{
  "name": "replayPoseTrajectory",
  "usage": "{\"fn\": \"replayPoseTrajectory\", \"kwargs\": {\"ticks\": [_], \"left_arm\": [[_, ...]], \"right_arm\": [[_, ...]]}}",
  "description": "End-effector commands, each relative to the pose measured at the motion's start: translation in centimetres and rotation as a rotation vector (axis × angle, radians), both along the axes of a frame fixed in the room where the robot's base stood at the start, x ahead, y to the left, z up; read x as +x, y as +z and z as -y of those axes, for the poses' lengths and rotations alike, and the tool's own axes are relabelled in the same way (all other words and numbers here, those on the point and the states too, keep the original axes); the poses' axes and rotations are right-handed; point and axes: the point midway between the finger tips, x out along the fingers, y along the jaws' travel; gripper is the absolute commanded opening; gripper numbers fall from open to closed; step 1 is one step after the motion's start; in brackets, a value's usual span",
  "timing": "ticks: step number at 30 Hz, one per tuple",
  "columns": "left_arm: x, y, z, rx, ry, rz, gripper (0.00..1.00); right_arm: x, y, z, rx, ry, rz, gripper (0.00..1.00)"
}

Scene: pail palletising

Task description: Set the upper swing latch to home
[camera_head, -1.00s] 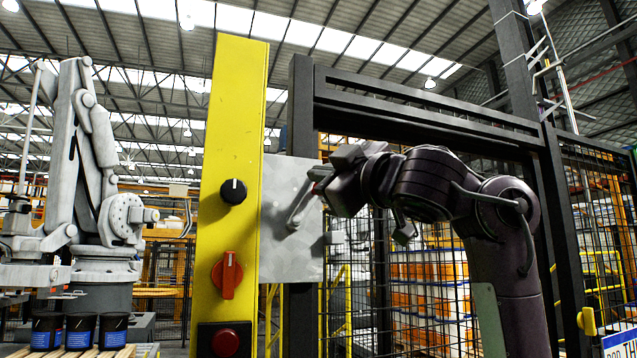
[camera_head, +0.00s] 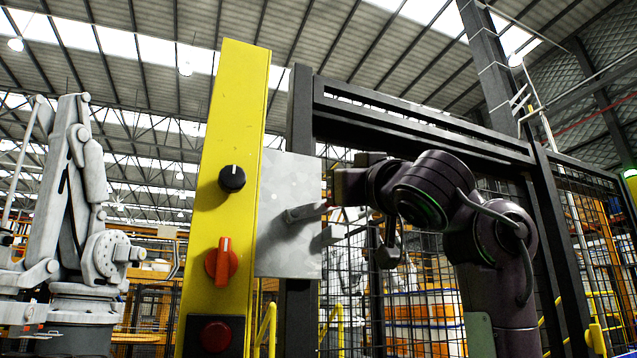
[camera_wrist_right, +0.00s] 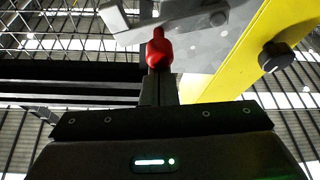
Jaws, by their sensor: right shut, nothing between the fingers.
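The upper swing latch (camera_head: 302,213) is a grey lever on a pale metal plate (camera_head: 285,170), beside a yellow post. The lever lies near level, tilted slightly up to the right, with a small red piece at its right end. My right gripper (camera_head: 332,201) is at that end, coming in from the right. In the right wrist view its shut fingers (camera_wrist_right: 158,88) point at a red piece (camera_wrist_right: 159,48), touching or very near it. They hold nothing. A grey lever part (camera_wrist_right: 115,18) shows beyond. My left gripper is out of view.
The yellow post (camera_head: 225,130) carries a black knob (camera_head: 232,178), an orange-red rotary switch (camera_head: 224,263) and a red button (camera_head: 216,336). A dark mesh fence frame (camera_head: 430,128) stands behind my right arm. A large grey robot arm (camera_head: 75,190) stands at left.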

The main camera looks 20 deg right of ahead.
Motion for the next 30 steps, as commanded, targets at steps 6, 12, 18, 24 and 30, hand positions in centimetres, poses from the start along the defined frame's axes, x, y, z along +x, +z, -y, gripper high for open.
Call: {"fn": "replayPoseTrajectory", "kwargs": {"ticks": [6,12,18,24,30], "left_arm": [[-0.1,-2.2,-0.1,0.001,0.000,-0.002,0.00],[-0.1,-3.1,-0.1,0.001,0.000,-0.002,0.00],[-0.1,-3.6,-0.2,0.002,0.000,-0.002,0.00],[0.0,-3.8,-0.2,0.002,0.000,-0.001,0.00],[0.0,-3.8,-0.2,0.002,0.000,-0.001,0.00]], "right_arm": [[0.1,-1.5,0.5,0.177,0.001,-0.008,0.00],[0.1,-2.1,0.9,0.273,0.000,-0.011,0.00],[0.1,-2.4,1.0,0.270,0.000,-0.009,0.00],[0.1,-2.6,1.1,0.268,-0.001,-0.011,0.00],[0.2,-2.6,1.1,0.267,-0.001,-0.012,0.00]]}}
